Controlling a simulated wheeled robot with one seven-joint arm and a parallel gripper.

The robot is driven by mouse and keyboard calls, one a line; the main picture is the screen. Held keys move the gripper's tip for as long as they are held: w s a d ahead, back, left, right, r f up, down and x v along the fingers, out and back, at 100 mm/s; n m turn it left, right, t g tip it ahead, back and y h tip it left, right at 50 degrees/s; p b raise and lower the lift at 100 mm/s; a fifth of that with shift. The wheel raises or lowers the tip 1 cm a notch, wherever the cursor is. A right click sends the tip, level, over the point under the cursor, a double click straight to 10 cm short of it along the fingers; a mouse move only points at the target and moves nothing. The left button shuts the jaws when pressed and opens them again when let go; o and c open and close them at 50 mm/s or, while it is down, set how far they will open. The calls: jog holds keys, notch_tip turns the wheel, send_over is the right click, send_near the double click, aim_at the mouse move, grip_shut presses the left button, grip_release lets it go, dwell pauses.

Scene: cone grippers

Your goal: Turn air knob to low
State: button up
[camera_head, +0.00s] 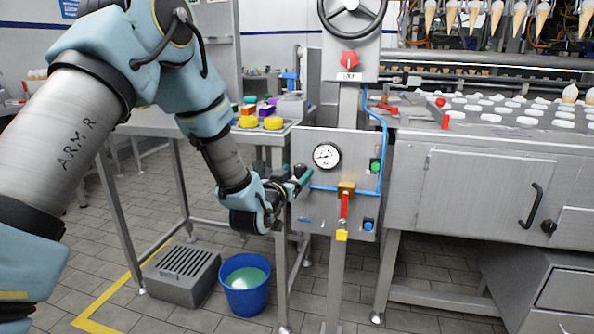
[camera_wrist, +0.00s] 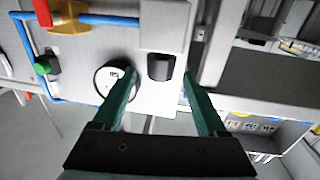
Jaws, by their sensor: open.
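A short black knob (camera_wrist: 161,66) stands out from a pale plate (camera_wrist: 165,28) beside the pressure gauge, in the wrist view. It is the likely air knob, but I can read no low mark or label. In the head view my gripper seems to hide it. My gripper (camera_head: 297,180) is at the left edge of the grey control panel (camera_head: 322,215). Its two green fingers (camera_wrist: 160,75) are open in the wrist view. The knob appears between the fingertips; no contact shows, and I cannot tell the depth gap.
The gauge (camera_head: 327,156) is close to my fingers. A brass valve with a red lever (camera_head: 345,205), a green button (camera_head: 375,165), a blue button (camera_head: 368,225) and a blue pipe (camera_head: 384,140) crowd the panel. A red knob (camera_head: 349,59) sits higher up the post.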

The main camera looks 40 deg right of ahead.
jog(key=shift+w+d, duration=0.3)
jog(key=shift+d, duration=0.3)
grip_shut()
